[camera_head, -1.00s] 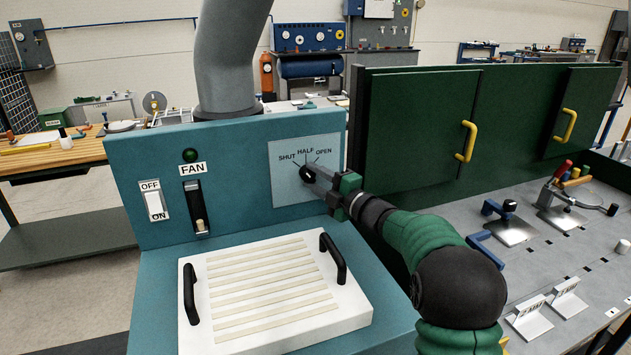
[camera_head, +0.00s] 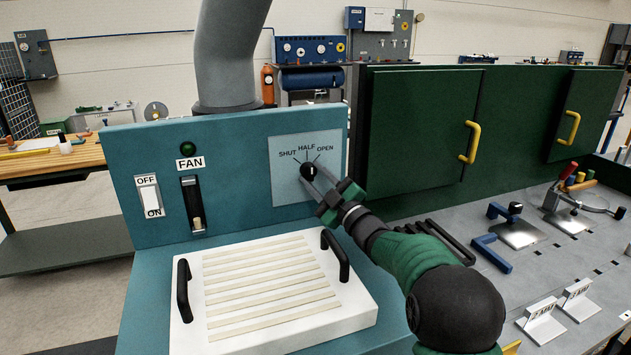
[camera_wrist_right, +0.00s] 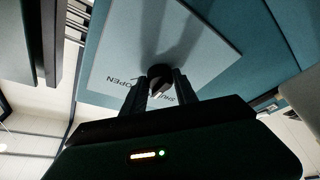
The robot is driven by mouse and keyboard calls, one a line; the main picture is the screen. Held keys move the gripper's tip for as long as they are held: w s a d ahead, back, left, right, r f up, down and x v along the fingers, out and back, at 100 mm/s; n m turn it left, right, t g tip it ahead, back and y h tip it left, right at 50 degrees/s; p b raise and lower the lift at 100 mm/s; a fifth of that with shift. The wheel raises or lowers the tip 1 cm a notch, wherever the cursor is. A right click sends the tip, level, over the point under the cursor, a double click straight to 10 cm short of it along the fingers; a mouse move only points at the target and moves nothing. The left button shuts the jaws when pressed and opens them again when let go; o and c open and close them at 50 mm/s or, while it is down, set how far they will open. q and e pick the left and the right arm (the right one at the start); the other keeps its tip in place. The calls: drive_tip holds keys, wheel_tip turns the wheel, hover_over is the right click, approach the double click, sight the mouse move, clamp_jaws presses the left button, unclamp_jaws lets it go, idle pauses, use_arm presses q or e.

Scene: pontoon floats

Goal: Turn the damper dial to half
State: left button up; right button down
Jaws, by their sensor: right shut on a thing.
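The damper dial (camera_head: 308,171) is a round black knob on a pale plate (camera_head: 288,190) marked SHUT, HALF and OPEN, on the upright teal panel. My right gripper (camera_head: 314,177) reaches it from the lower right and is shut on the dial, a finger on each side. The right wrist view shows the dial (camera_wrist_right: 158,72) between the fingertips (camera_wrist_right: 156,84), with OPEN and part of SHUT readable on the plate. The fingers partly hide the knob, so I cannot tell exactly which mark it points to. My left gripper is not in view.
Below is a white slatted tray (camera_head: 350,312) with black handles. A green cabinet (camera_head: 415,140) stands right of the panel.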

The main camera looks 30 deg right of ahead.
drive_tip(key=shift+f, duration=0.2)
drive_tip(key=c, duration=1)
unclamp_jaws()
drive_tip(key=shift+w, duration=0.15)
drive_tip(key=shift+o, duration=0.2)
drive_tip(key=shift+r, duration=0.1)
drive_tip(key=shift+s, duration=0.5)
drive_tip(key=s+a+r+v, duration=0.1)
drive_tip(key=r+v, duration=0.1)
drive_tip(key=v, duration=1.3)
drive_tip(key=shift+s+d+r, duration=0.25)
drive_tip(key=shift+d+r, duration=0.05)
drive_tip(key=shift+d, duration=0.2)
